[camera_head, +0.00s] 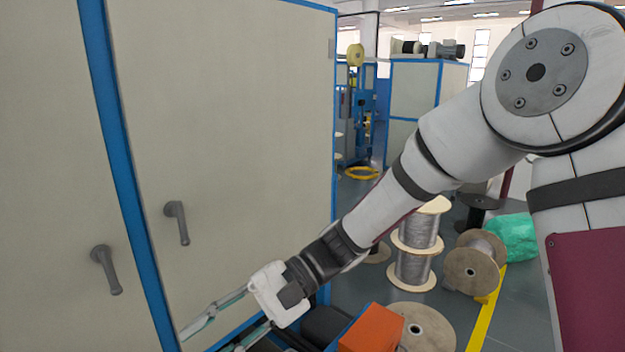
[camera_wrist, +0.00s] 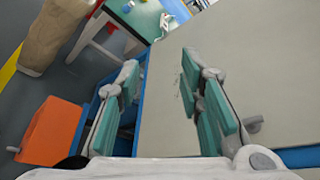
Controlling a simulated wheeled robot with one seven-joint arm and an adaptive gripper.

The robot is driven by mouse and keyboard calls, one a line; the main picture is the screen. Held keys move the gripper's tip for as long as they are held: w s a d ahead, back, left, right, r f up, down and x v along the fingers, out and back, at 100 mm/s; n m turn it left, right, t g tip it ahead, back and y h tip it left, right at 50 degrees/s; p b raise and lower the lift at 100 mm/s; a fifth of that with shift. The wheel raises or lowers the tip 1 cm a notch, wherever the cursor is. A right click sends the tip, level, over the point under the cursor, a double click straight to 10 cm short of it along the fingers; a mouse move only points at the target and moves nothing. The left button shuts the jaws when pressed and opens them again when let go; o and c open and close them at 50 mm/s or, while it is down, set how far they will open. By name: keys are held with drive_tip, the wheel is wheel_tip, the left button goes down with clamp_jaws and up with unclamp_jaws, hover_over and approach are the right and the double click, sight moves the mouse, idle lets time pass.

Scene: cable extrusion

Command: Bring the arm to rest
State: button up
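My arm reaches down and left across the head view, in front of a cream cabinet (camera_head: 250,130) with blue edges. My gripper (camera_head: 212,340) is at the bottom of that view, low in front of the cabinet; its fingertips are partly at the frame's edge. In the wrist view my gripper (camera_wrist: 160,72) has its two green-padded fingers spread well apart. Nothing shows between them except the cabinet (camera_wrist: 240,60) and its blue edge behind. Whether any part of the arm touches the cabinet cannot be told.
Cabinet handles (camera_head: 177,222) stick out on the left. An orange box (camera_head: 372,330) is close below my gripper and shows in the wrist view (camera_wrist: 50,132). Wooden cable spools (camera_head: 414,250) and a green wrapped bundle (camera_head: 511,238) stand on the floor. Grey floor is open by a yellow line (camera_head: 487,318).

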drive_tip(key=s+d+r+t+h, duration=0.2)
drive_tip(key=d+t+h, duration=0.2)
drive_tip(key=d, duration=0.7)
drive_tip(key=s+d+r+t+h, duration=0.3)
drive_tip(key=d+t+h, duration=0.1)
drive_tip(key=d, duration=0.7)
drive_tip(key=s+d+r+n+t+h, duration=0.1)
drive_tip(key=s+d+r+t+h, duration=0.1)
drive_tip(key=d, duration=0.8)
drive_tip(key=r+t+h, duration=0.1)
drive_tip(key=t+h, duration=0.1)
drive_tip(key=t, duration=0.1)
drive_tip(key=shift+s+d+r, duration=0.25)
drive_tip(key=shift+d, duration=0.15)
